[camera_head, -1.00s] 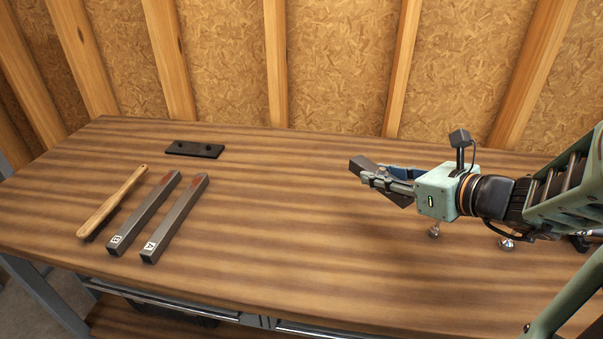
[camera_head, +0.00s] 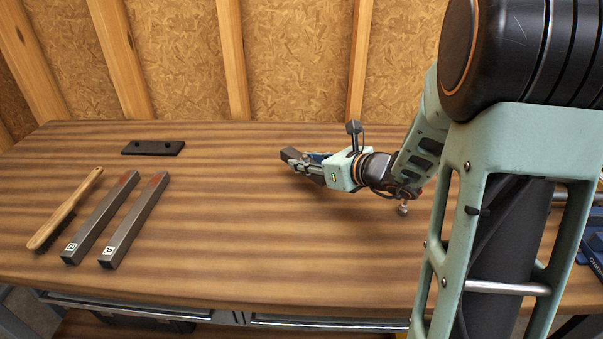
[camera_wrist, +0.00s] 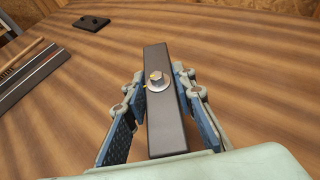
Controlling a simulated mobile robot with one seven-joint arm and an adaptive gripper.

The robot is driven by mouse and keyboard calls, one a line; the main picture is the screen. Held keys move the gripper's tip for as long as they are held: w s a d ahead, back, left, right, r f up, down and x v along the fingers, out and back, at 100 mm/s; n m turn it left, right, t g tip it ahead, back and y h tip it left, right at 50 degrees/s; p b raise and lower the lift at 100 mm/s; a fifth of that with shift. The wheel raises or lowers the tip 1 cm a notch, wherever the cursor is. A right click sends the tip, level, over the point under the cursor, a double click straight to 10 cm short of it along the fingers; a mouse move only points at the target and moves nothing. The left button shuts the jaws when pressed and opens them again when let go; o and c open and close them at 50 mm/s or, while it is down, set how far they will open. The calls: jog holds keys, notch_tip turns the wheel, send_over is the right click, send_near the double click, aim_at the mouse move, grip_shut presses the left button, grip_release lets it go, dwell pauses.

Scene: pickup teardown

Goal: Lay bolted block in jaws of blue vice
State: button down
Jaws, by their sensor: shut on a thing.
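The bolted block is a dark grey bar (camera_wrist: 166,118) with a hex bolt and washer on its upper face, seen in the wrist view. My gripper (camera_wrist: 157,92) is shut on it, with a blue-padded finger along each side. In the head view my gripper (camera_head: 306,165) holds the block (camera_head: 292,155) over the middle of the bench; the fingers hide part of it. The blue vice (camera_head: 594,247) shows only in part at the right edge of the head view, behind my arm. Its jaws cannot be made out.
On the wooden bench (camera_head: 230,230), two grey bars marked B (camera_head: 101,220) and A (camera_head: 136,222) lie at the left beside a wooden-handled brush (camera_head: 65,212). A black plate (camera_head: 153,147) lies behind them. A small metal knob-like part (camera_head: 402,210) is near my wrist. The bench middle is clear.

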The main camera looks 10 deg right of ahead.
aim_at(302, 182)
jog(key=f, duration=0.3)
jog(key=shift+w+a+b, duration=0.25)
jog(key=shift+w+b, duration=0.15)
jog(key=shift+f, duration=0.35)
jog(key=shift+f, duration=0.15)
jog(key=c, duration=1.6)
grip_release()
jog(key=shift+s+f, duration=0.1)
jog(key=shift+f, duration=0.05)
